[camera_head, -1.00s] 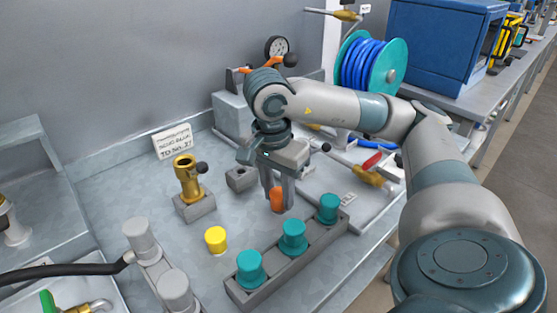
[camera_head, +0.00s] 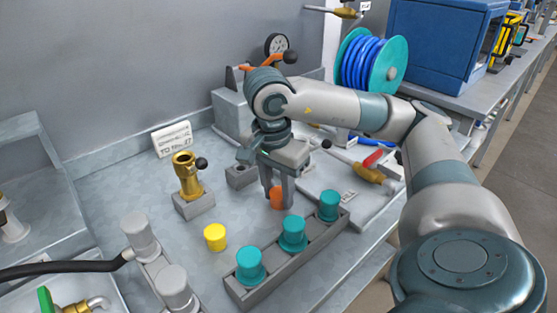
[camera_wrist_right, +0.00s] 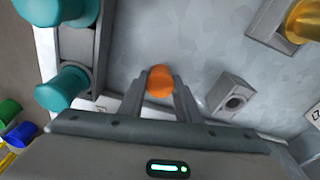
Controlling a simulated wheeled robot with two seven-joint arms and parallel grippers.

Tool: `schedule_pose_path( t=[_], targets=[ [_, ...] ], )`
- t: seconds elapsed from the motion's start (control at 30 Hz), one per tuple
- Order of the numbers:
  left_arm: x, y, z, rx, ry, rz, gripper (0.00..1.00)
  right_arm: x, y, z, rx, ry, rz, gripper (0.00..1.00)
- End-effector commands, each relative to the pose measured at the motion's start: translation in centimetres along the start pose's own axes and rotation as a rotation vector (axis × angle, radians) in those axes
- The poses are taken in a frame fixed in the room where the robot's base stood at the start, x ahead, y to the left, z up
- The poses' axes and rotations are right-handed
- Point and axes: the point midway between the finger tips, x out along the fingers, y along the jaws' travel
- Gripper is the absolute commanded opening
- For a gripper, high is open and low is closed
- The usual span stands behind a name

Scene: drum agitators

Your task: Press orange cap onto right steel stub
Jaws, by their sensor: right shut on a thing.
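My right gripper (camera_head: 278,193) is shut on the orange cap (camera_head: 277,198), just above or at the bench behind the teal caps; I cannot tell if the cap touches the bench. In the right wrist view the orange cap (camera_wrist_right: 160,82) sits between both fingertips. A small grey steel block with a round dark opening (camera_wrist_right: 232,100) lies beside the gripper; in the head view it (camera_head: 240,176) is left of and behind the fingers. It may be the right steel stub, but I cannot tell. My left gripper is not in view.
A grey rail (camera_head: 270,277) with teal caps (camera_head: 293,234) stands in front of the gripper. A yellow cap (camera_head: 215,237) and a brass fitting (camera_head: 187,177) on a block stand to the left. A tray with a red-handled tool (camera_head: 372,160) lies right.

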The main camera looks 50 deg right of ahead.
Motion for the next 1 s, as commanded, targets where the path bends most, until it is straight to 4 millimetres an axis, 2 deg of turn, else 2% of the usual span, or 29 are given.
schedule_pose_path(
  t=[0.17, 0.2, 0.3, 0.83, 1.0],
  targets=[
    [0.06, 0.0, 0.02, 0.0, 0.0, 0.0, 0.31, 0.28, 0.12, 0.14, -0.004, -0.002, 0.007, 0.1],
    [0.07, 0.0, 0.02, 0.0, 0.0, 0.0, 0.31, 0.29, 0.13, 0.15, -0.004, -0.002, 0.007, 0.33],
    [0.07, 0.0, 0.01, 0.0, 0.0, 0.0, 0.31, 0.29, 0.12, 0.15, -0.004, -0.002, 0.007, 0.52],
    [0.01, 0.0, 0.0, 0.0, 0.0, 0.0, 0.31, 0.11, 0.06, 0.07, -0.002, -0.001, 0.003, 0.52],
    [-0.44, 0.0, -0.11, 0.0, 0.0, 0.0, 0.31, -0.64, 0.03, -0.03, -0.001, -0.001, 0.002, 0.52]
  ],
)
